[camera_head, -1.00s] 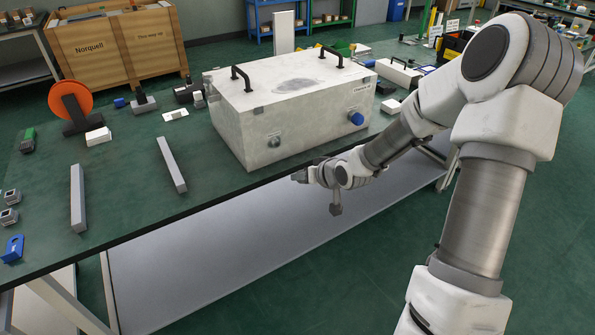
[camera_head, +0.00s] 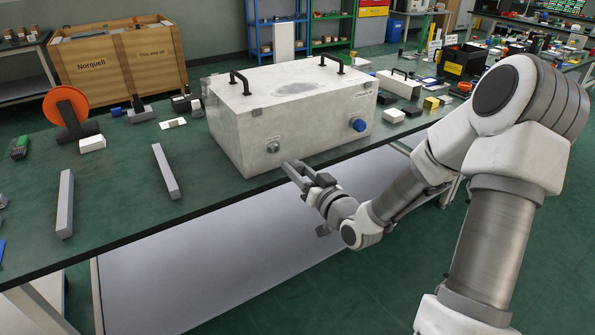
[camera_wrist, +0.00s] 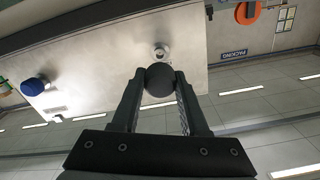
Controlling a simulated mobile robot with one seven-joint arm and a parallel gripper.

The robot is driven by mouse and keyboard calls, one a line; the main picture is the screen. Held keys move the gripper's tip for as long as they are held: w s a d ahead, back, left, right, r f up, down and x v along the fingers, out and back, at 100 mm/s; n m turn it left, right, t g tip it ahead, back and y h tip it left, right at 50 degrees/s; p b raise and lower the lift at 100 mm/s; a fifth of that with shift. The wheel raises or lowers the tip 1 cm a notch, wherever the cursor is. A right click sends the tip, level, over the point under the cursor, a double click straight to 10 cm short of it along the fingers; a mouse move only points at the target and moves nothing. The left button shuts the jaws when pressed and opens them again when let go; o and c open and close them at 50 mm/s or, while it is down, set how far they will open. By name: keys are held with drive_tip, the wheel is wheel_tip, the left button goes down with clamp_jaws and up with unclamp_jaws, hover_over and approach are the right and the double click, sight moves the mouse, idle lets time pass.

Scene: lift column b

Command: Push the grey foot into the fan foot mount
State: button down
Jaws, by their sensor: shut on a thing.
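My gripper (camera_head: 289,168) is in front of the pale box's front face (camera_head: 315,135), near its lower left part. In the wrist view my gripper (camera_wrist: 160,82) is shut on a dark grey round foot (camera_wrist: 160,80), held between the fingertips. A round silver fitting (camera_wrist: 162,50), which looks like the fan foot mount, lies just beyond the foot in that view. It also shows on the box front in the head view (camera_head: 273,146). I cannot tell whether foot and fitting touch. The foot is not clear in the head view.
A blue knob (camera_head: 358,125) sticks out of the box front to the right. The bench (camera_head: 120,200) holds two grey bars (camera_head: 66,204) (camera_head: 165,171) and an orange disc on a stand (camera_head: 70,110). The floor in front of the bench is clear.

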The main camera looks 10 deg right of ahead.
drive_tip(key=shift+b+x, duration=0.6)
drive_tip(key=shift+x, duration=2.2)
drive_tip(key=shift+w, duration=0.15)
drive_tip(key=shift+w+a, duration=0.15)
drive_tip(key=shift+w, duration=0.25)
drive_tip(key=shift+w+a, duration=0.25)
drive_tip(key=shift+w, duration=0.45)
drive_tip(key=shift+c, duration=1.7)
unclamp_jaws()
